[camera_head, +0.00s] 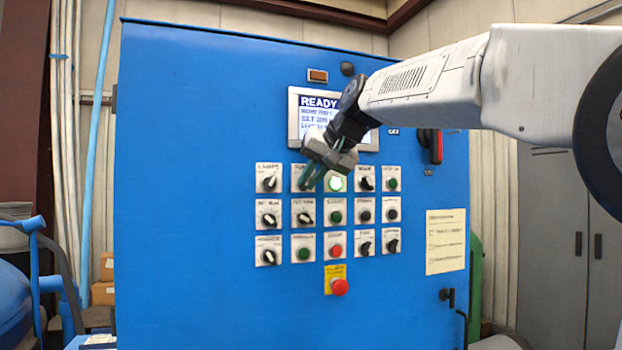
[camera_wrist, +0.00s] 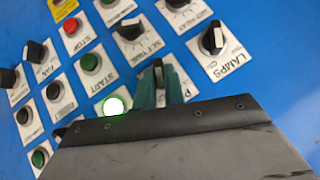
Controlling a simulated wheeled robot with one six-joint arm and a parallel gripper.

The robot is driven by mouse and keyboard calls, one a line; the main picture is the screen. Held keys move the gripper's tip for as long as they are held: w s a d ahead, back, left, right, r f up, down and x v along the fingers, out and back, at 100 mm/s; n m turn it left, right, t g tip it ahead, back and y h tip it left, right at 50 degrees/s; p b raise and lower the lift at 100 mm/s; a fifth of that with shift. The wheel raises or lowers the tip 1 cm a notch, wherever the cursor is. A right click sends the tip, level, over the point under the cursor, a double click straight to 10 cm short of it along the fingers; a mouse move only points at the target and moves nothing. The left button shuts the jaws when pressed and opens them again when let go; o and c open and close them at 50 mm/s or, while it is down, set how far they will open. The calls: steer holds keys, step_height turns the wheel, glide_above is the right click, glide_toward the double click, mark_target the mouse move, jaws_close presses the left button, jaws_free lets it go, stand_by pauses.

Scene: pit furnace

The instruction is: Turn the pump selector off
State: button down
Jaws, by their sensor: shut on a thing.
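The pump selector is a black knob on a white plate (camera_head: 296,170), second from the left in the top row of the blue cabinet's buttons. In the wrist view its knob (camera_wrist: 158,69) stands between my two teal fingers, and its label is mostly covered, with only a "P" readable. My gripper (camera_head: 310,180) is shut on this knob; it also shows in the wrist view (camera_wrist: 160,86). My fingers hide most of the selector in the head view, and I cannot tell which position it points to.
The lamps selector (camera_head: 269,179) is close on the left and a lit green button (camera_head: 336,183) close on the right. A screen reading READY (camera_head: 308,105) is above, partly behind my arm. A red emergency button (camera_head: 340,287) on yellow sits lower. A red-handled switch (camera_head: 436,147) is at right.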

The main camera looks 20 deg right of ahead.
steer(key=n+h, duration=0.2)
steer(key=h, duration=0.2)
steer(key=a+n+h, duration=0.1)
steer(key=n+h, duration=0.1)
steer(key=h, duration=0.2)
steer(key=shift+a, duration=0.2)
steer(key=shift+n, duration=0.3)
steer(key=shift+f, duration=0.1)
stand_by(0.3)
steer(key=c, duration=1.5)
jaws_free()
steer(key=v, duration=0.8)
steer(key=shift+f, duration=0.1)
